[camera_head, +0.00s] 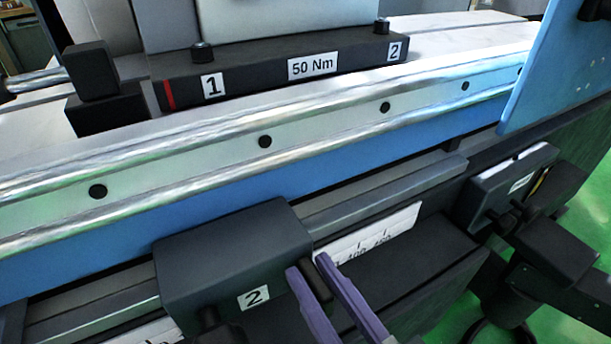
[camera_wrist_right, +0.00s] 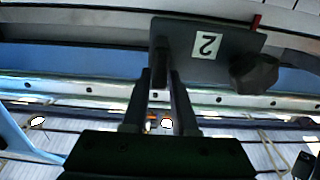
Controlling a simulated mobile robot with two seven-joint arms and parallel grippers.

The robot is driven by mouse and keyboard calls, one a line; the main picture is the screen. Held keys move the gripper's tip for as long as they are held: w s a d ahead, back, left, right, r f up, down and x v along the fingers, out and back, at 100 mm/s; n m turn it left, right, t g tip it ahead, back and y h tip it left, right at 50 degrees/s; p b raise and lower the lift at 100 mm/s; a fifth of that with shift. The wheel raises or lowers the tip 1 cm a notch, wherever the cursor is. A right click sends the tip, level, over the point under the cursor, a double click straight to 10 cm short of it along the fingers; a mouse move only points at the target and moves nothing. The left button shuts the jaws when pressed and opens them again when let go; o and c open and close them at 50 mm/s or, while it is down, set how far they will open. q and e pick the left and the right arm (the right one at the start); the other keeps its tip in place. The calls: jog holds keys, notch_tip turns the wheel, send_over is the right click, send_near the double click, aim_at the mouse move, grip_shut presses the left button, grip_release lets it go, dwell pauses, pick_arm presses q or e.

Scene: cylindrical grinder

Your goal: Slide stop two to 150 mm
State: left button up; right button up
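Stop two, a dark block with a white "2" label (camera_head: 222,260), sits on the lower rail in the head view. It also shows upside down, as a grey plate with a "2" (camera_wrist_right: 222,52), in the right wrist view. My right gripper (camera_head: 304,268) has two purple fingers at its right end, one on each side of a dark handle (camera_wrist_right: 160,48). Whether the fingers press on the handle is unclear. A white scale strip (camera_head: 372,238) with marks around 400 and 450 shows right of the stop. The scale reading at the stop is hidden. My left gripper is out of view.
A second dark stop block (camera_head: 508,182) sits farther right on the rail. The table above carries a black bar (camera_head: 270,75) marked 1, 50 Nm and 2. A blue panel (camera_head: 565,65) stands at the upper right. Rail between the two blocks looks clear.

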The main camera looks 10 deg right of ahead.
jog(key=o, duration=0.3)
jog(key=shift+f, duration=0.1)
jog(key=v, duration=1)
